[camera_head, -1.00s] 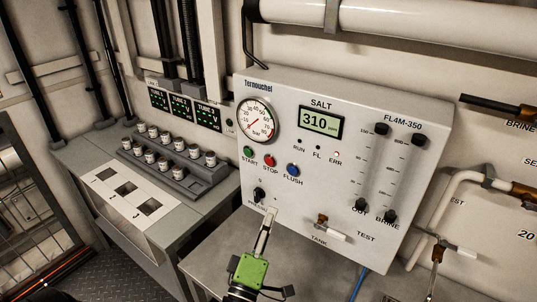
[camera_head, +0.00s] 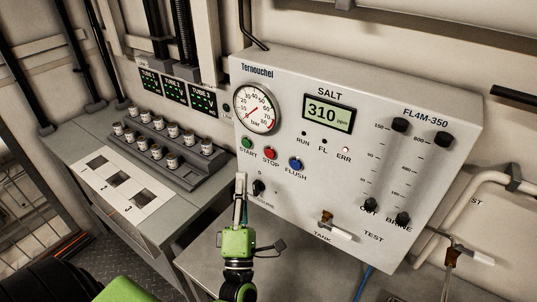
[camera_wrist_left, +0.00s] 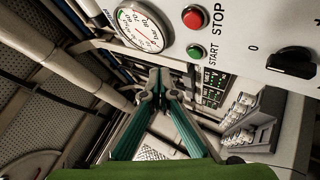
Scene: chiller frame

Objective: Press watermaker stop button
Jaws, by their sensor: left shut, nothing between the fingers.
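The red STOP button (camera_head: 270,154) is on the front of the white watermaker panel (camera_head: 330,190), between the green START button (camera_head: 247,143) and the blue FLUSH button (camera_head: 295,164). My left gripper (camera_head: 240,178) is shut and empty, its fingers pointing up. In the head view its tips show below START, lower left of STOP and left of the black knob (camera_head: 258,187). In the left wrist view the STOP button (camera_wrist_left: 194,17) lies above and right of the shut fingertips (camera_wrist_left: 159,76), and START (camera_wrist_left: 195,51) is nearer them. I see no contact with a button. My right gripper is not in view.
A pressure gauge (camera_head: 256,108) and a display reading 310 ppm (camera_head: 328,114) are above the buttons. A valve handle (camera_head: 335,227) sticks out lower right. A bench with a rack of small jars (camera_head: 172,151) stands to the left.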

